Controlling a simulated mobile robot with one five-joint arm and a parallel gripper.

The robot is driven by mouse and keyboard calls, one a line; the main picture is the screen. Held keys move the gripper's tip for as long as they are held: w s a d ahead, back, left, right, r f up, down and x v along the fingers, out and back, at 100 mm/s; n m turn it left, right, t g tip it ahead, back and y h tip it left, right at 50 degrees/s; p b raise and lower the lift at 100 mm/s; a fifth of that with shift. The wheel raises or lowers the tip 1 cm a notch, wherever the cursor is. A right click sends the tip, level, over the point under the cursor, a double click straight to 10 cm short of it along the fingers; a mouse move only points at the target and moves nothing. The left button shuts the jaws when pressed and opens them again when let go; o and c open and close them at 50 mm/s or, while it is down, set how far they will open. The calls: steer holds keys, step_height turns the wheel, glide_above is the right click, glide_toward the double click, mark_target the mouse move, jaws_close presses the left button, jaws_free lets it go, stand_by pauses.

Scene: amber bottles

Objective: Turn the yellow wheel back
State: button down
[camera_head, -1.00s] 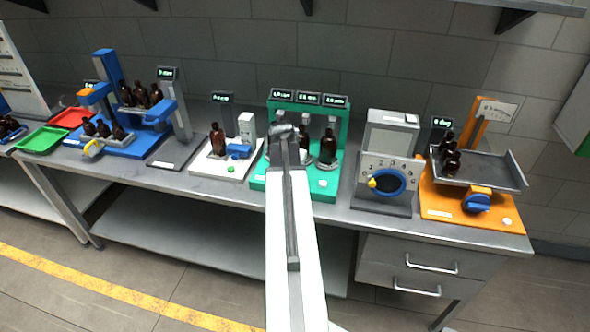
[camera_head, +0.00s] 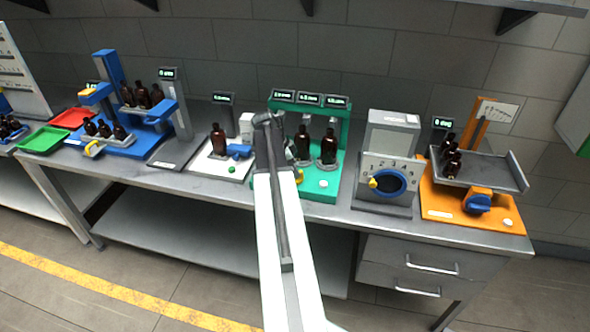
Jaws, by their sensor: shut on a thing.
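The yellow wheel (camera_head: 299,175) shows as a small yellow patch low on the green station (camera_head: 322,184), just right of my arm. Most of it is hidden behind the arm. My gripper (camera_head: 291,157) is at the wheel, shut on it; its fingertips are largely hidden by my own arm. Two amber bottles (camera_head: 328,147) stand upright on the green station, right of my gripper. Small displays (camera_head: 309,99) line the top of the station.
A grey unit with a blue ring dial and yellow knob (camera_head: 374,183) stands to the right. Beyond it is an orange station (camera_head: 446,203) with bottles on a tilted tray. A white station (camera_head: 212,166) with one bottle is close on the left.

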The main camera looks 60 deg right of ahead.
steer(key=m, duration=0.2)
steer(key=m+y, duration=0.1)
steer(key=m+g+y, duration=0.1)
steer(key=m, duration=0.1)
steer(key=shift+w+m, duration=0.3)
stand_by(0.4)
steer(key=c, duration=1.4)
jaws_free()
steer(key=shift+w, duration=0.1)
steer(key=shift+o, duration=0.2)
steer(key=d+p+v, duration=0.1)
steer(key=p+v, duration=0.6)
steer(key=shift+a+r, duration=0.3)
steer(key=shift+a, duration=0.2)
